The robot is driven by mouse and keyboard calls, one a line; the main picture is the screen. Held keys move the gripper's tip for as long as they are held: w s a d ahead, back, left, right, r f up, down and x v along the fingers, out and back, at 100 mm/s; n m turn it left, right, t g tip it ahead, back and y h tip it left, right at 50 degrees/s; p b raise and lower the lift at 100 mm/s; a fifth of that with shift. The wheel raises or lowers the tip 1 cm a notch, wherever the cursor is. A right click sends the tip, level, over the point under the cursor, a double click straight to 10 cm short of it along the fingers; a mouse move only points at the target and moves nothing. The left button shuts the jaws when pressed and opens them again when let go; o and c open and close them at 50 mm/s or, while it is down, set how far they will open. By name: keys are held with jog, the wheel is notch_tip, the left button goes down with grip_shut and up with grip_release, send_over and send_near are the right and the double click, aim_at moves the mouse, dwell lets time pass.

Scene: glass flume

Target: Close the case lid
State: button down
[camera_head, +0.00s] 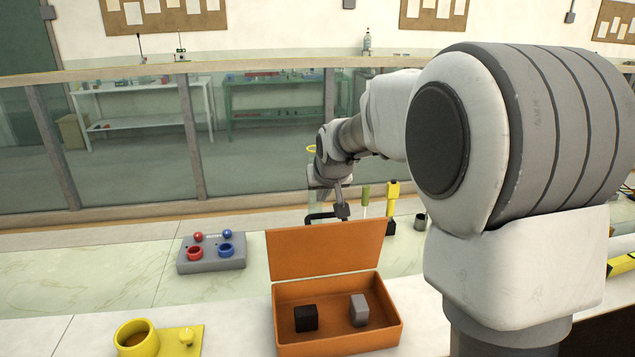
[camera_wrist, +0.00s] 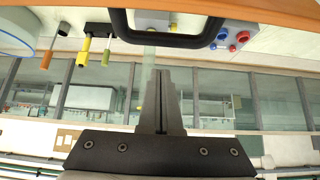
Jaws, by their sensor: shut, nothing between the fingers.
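The orange case (camera_head: 340,341) stands on the counter, with its lid (camera_head: 325,251) open and standing up at the back edge. A black cube (camera_head: 306,318) and a grey block (camera_head: 359,311) sit inside the case. A black handle (camera_head: 320,217) shows just above the lid's top edge; in the wrist view the handle (camera_wrist: 168,41) is at the top, beside the orange lid (camera_wrist: 262,14). My gripper (camera_head: 342,212) is behind the lid near its top. In the wrist view my gripper (camera_wrist: 162,74) is shut and empty, its tips pointing toward the handle; I cannot tell whether they touch.
A grey panel (camera_head: 212,265) with red and blue rings and balls lies left of the case. A yellow plate (camera_head: 190,350) with a yellow cup is at the front left. A yellow-and-black tool (camera_head: 392,200) and a small dark cup (camera_head: 420,221) stand behind the case, at right.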

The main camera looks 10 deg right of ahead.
aim_at(325, 215)
jog(key=shift+s+f, duration=0.2)
jog(key=shift+s, duration=0.55)
jog(key=shift+s+f, duration=0.15)
jog(key=shift+s, duration=0.55)
jog(key=shift+s+f+b, duration=0.15)
jog(key=shift+b, duration=0.3)
jog(key=shift+s+t, duration=0.25)
jog(key=shift+t, duration=0.05)
jog(key=shift+b, duration=0.45)
